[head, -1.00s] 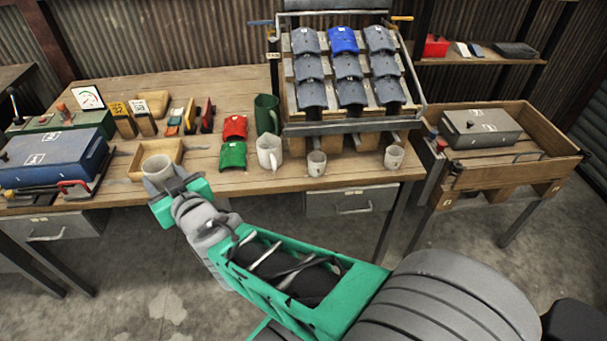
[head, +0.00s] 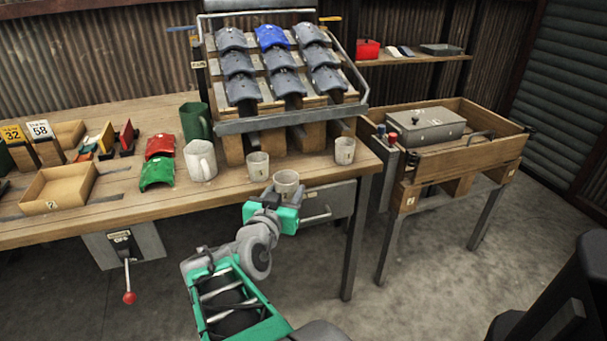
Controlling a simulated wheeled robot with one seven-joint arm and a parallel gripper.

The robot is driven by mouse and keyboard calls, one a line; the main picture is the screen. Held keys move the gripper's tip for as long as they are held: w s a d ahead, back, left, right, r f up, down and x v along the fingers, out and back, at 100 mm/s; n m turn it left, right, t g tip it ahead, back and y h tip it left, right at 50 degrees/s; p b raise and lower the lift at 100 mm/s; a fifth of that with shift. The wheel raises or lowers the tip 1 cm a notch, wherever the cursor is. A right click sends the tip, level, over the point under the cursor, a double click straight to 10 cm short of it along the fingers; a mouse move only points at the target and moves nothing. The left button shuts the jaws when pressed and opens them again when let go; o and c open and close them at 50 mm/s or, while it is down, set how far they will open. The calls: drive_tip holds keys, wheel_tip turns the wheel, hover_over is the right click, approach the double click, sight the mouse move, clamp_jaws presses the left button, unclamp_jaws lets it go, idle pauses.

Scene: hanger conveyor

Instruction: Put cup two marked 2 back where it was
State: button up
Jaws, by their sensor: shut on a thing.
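My gripper (head: 271,207) is shut on a pale cup (head: 286,182) at the front edge of the bench. The held cup looks upright; its mark is hidden, and I cannot tell whether it touches the bench top. A small marked cup (head: 258,166) stands just behind and left of it. Another marked cup (head: 345,150) stands farther right near the bench corner. The marks are too small to read. Bare bench lies between these two standing cups. A wooden box (head: 58,190) on the left of the bench is empty.
A tile rack (head: 290,120) rises behind. A wooden cart (head: 460,160) stands to the right.

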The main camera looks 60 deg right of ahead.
sight(291, 180)
drive_tip(key=x, duration=0.5)
drive_tip(key=r+b+x, duration=0.1)
drive_tip(key=x, duration=0.4)
drive_tip(key=r+x, duration=0.1)
drive_tip(key=x, duration=0.4)
drive_tip(key=shift+w+d+b, duration=0.15)
drive_tip(key=shift+d+b, duration=0.25)
drive_tip(key=shift+d, duration=0.1)
drive_tip(key=shift+w+d+f+b, duration=0.1)
drive_tip(key=shift+d+f+b, duration=0.2)
drive_tip(key=shift+f, duration=0.3)
drive_tip(key=shift+a, duration=0.1)
drive_tip(key=shift+f, duration=0.1)
drive_tip(key=shift+f, duration=0.15)
drive_tip(key=o, duration=1.4)
drive_tip(key=shift+r, duration=0.35)
drive_tip(key=p+v, duration=0.2)
drive_tip(key=v, duration=1)
drive_tip(key=shift+f, duration=0.15)
